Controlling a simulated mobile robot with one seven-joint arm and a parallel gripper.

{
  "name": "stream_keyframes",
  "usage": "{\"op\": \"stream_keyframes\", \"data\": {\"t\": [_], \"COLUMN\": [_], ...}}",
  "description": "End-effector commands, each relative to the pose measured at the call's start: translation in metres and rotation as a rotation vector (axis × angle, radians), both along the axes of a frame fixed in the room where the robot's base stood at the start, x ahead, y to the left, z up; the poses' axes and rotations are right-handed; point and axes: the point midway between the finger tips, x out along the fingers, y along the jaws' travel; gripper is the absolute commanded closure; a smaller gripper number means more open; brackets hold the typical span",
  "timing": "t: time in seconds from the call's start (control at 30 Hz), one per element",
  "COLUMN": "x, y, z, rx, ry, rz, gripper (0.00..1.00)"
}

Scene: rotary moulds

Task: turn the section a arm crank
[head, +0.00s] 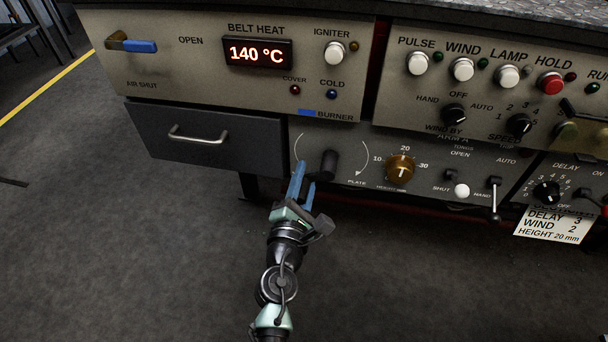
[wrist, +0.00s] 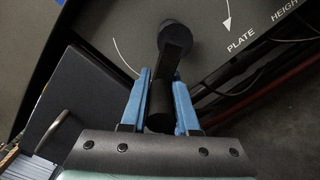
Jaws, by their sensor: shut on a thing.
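The black arm crank (head: 329,165) sits on the lower grey panel between curved white arrows, left of the plate height knob. In the wrist view its round hub (wrist: 176,38) is at the top, and its arm runs down to a dark handle (wrist: 160,118). My gripper (head: 304,178) reaches up to the crank from below in the head view. In the wrist view my gripper's blue fingers (wrist: 160,82) stand on either side of the handle, shut on it. The fingers hide part of the handle's sides.
A brass plate height knob (head: 400,168) and a small lever (head: 495,190) are to the right. A closed drawer (head: 205,143) is at the left. A paper card (head: 545,226) hangs at lower right. Open floor (head: 140,260) lies in front.

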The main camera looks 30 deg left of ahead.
Motion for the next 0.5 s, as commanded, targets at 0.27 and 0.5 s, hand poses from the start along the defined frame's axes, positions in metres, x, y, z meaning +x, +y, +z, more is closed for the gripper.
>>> {"op": "stream_keyframes", "data": {"t": [0.27,0.5], "x": [0.0009,0.001], "y": [-0.0024,-0.0023], "z": [0.0003,0.0006], "rx": [-0.013,-0.012], "ry": [-0.005,-0.006], "rz": [-0.004,-0.004], "gripper": [1.0,0.64]}}
